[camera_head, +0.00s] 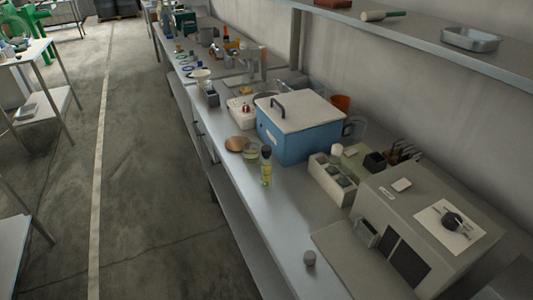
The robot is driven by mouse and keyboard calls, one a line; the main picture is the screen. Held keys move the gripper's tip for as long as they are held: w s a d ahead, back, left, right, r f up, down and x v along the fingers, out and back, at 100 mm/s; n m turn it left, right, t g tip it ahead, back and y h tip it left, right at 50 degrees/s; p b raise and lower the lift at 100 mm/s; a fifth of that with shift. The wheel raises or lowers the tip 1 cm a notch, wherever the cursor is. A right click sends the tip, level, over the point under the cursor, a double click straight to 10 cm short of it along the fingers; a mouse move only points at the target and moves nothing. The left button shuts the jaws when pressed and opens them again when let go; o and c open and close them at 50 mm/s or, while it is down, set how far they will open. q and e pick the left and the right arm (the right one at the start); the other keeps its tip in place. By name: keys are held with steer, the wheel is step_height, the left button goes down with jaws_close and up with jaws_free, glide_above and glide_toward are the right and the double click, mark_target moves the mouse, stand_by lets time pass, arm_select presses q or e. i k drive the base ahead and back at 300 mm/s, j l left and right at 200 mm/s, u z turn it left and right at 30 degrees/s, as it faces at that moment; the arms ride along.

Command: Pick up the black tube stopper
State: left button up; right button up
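A slim tube with yellow-green contents (266,175) stands upright near the bench's front edge, in front of the blue box. A black top (266,152) sits on it; this looks like the stopper, but it is too small to be certain. A small grey round piece (309,258) stands alone near the front edge, closer to me; I cannot tell what it is. Neither of my grippers is in view.
The long grey bench (285,223) has a bare strip along its front. A blue box with a pale lid (300,128), a white compartment tray (330,178) and a grey instrument (420,225) stand behind. A shelf (410,37) overhangs the back. The floor at left (150,170) is clear.

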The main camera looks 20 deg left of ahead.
mark_target(265, 150)
steer(key=j+z, duration=0.1)
steer(key=z, duration=0.45)
steer(key=j+z, duration=0.4)
steer(key=j, duration=0.3)
steer(key=j+z, duration=0.45)
steer(key=j, duration=0.2)
steer(key=k, duration=0.05)
